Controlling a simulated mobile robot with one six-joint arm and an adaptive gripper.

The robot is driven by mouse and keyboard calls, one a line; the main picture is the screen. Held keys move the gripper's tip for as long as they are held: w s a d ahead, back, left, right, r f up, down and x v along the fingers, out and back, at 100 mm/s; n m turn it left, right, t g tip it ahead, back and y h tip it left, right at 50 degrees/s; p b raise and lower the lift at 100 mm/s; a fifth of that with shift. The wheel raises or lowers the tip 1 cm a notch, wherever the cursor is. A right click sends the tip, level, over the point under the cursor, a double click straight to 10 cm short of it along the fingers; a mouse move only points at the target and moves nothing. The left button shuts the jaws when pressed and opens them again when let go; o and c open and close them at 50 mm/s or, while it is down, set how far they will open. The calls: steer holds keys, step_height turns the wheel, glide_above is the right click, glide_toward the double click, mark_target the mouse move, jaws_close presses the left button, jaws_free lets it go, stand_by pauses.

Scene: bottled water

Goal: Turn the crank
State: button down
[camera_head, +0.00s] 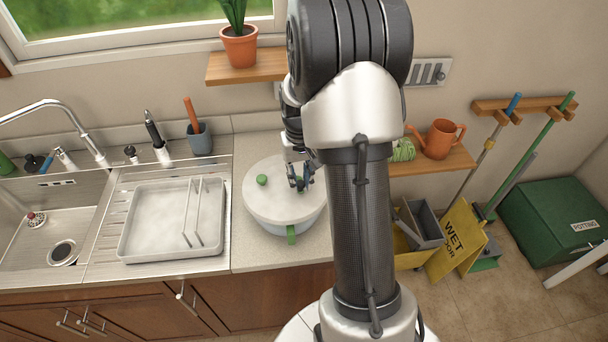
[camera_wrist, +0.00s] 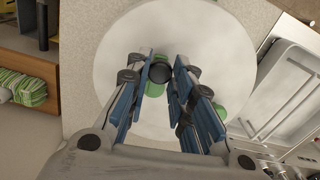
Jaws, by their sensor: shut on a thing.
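A round bowl with a white lid (camera_head: 272,205) stands on the counter right of the sink. A green knob (camera_head: 262,180) shows on the left of the lid, and a green tab (camera_head: 291,234) on its front edge. My gripper (camera_head: 300,180) is over the right part of the lid. In the wrist view the blue-padded fingers (camera_wrist: 172,85) are on either side of the crank, which shows green parts (camera_wrist: 155,89) and a round dark top (camera_wrist: 159,73). The fingers hide much of the crank, and its exact angle cannot be told. The lid (camera_wrist: 205,40) fills the middle there.
A white dish tray (camera_head: 150,205) lies on the drainer left of the bowl, beside the sink (camera_head: 45,225). A shelf with a potted plant (camera_head: 239,45) is above. An orange watering can (camera_head: 440,138) stands on a lower shelf at right.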

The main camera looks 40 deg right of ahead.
steer(key=m, duration=0.2)
steer(key=w+a+m, duration=0.1)
steer(key=m, duration=0.2)
steer(key=shift+w+a+m+p, duration=0.15)
steer(key=shift+a+m+p, duration=0.15)
steer(key=shift+p, duration=0.1)
steer(key=m, duration=0.1)
steer(key=w+m, duration=0.1)
steer(key=m, duration=0.2)
steer(key=shift+w+a+m+p, duration=0.2)
steer(key=shift+a+m+p, duration=0.1)
steer(key=shift+p, duration=0.05)
steer(key=m, duration=0.1)
steer(key=w+m, duration=0.1)
steer(key=m, duration=0.1)
steer(key=w+m, duration=0.1)
steer(key=m, duration=0.1)
steer(key=shift+p, duration=0.35)
steer(key=shift+w+d+m, duration=0.1)
steer(key=shift+w+m, duration=0.1)
steer(key=shift+m, duration=0.65)
steer(key=shift+w+d+m, duration=0.15)
steer(key=shift+w+m, duration=0.1)
steer(key=shift+m, duration=0.65)
steer(key=shift+w+d+m, duration=0.1)
steer(key=shift+w+m, duration=0.1)
steer(key=shift+m, duration=0.65)
steer(key=c, duration=1.4)
jaws_free()
